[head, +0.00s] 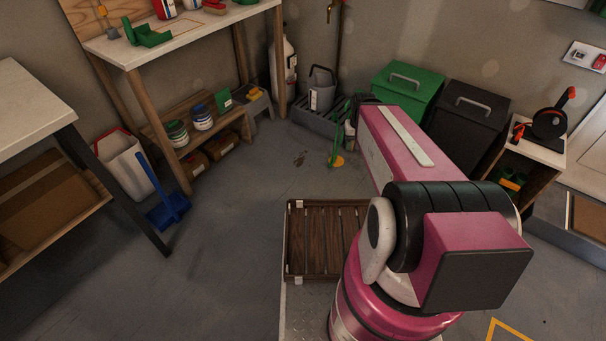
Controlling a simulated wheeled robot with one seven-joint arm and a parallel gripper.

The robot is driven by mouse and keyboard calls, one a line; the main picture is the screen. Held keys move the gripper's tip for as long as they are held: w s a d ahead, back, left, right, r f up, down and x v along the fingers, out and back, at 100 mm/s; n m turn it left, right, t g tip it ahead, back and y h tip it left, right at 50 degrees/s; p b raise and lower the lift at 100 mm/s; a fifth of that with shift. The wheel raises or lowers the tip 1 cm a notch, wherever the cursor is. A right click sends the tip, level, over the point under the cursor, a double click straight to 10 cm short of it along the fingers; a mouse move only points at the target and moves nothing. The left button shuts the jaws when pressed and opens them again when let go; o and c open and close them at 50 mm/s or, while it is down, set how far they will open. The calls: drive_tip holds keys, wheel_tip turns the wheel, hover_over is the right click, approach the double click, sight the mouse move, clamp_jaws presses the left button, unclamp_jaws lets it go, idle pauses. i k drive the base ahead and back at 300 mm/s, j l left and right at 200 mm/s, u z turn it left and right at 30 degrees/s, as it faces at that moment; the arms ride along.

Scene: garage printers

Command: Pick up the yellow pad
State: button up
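A slatted wooden tray (311,279) is in front, left of my arm. Green (408,90) and black (466,118) bins stand at the back. A white bucket (126,161) and blue dustpan (168,210) are left. The floor left of centre is clear.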

sight(255, 93)
drive_tip(key=k, duration=0.1)
drive_tip(key=i+j, duration=0.45)
drive_tip(key=i, duration=0.25)
drive_tip(key=i+j+z, duration=0.1)
drive_tip(key=i+j, duration=0.35)
drive_tip(key=i, duration=0.25)
drive_tip(key=i+j+z, duration=0.1)
drive_tip(key=i+j, duration=0.4)
drive_tip(key=i, duration=0.2)
